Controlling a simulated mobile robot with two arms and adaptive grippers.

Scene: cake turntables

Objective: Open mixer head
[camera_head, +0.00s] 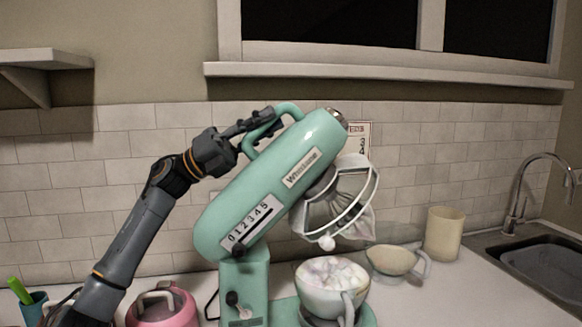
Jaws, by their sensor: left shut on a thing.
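The mint-green mixer stands on the white counter, with its head (268,182) tilted up and back, its front end raised to the right. A handle (287,108) loops over the top of the head. My left gripper (262,124) comes in from the left and is shut on this handle; its fingertips are partly hidden by it. A white wire guard and whisk (338,205) hang from the raised head. Below them a bowl (332,290) with whitish contents sits on the mixer's base (248,290). My right gripper is not in view.
A pink pot (160,306) stands left of the mixer. A beige bowl (393,262) and a cream canister (444,234) stand to the right, before the sink (540,268) and its faucet (518,200). A teal cup (35,305) is at far left. A window sill runs above.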

